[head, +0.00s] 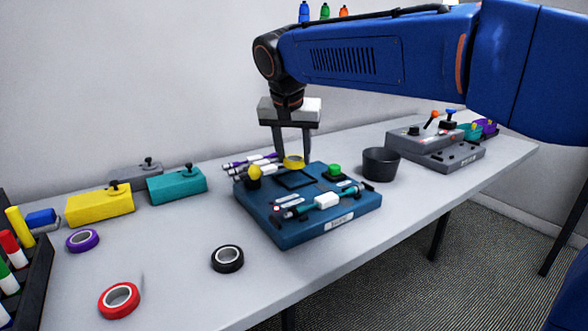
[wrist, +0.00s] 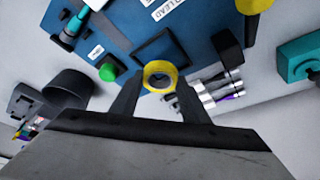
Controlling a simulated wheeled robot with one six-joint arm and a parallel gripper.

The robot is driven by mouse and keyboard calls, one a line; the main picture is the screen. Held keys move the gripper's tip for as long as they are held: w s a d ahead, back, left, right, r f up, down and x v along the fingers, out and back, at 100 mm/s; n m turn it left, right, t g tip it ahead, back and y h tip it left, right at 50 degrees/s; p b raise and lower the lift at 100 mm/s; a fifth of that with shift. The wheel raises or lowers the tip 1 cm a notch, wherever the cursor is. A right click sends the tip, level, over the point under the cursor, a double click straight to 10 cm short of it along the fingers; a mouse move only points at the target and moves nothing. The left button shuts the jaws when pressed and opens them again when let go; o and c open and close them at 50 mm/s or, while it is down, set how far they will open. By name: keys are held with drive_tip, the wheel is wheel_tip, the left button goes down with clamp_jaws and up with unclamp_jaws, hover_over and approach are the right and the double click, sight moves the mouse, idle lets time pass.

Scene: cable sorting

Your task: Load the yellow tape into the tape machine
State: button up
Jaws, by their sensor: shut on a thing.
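The yellow tape (head: 294,162) is a small ring held between the fingertips of my gripper (head: 293,153), above the blue tape machine (head: 330,225). In the wrist view the yellow tape (wrist: 160,76) sits between the two dark fingers of my gripper (wrist: 157,88), shut on it. The machine has a dark square recess (head: 294,180) on its top, close below the tape; in the wrist view the recess (wrist: 150,50) lies just beyond the ring. A green button (head: 335,169) and a yellow knob (head: 254,172) stand on the machine. I cannot tell the exact gap between tape and machine.
Black tape (head: 227,258), red tape (head: 119,299) and purple tape (head: 83,240) lie on the table. Yellow (head: 100,205) and teal (head: 176,185) boxes stand at the left. A dark cup (head: 381,164) stands right of the machine, with grey devices (head: 435,150) beyond.

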sight(294, 181)
drive_tip(key=shift+f, duration=2)
drive_tip(key=o, duration=0.7)
drive_tip(key=shift+f, duration=0.15)
drive_tip(key=shift+o, duration=0.2)
drive_tip(key=v, duration=1.2)
drive_tip(key=shift+w, duration=0.1)
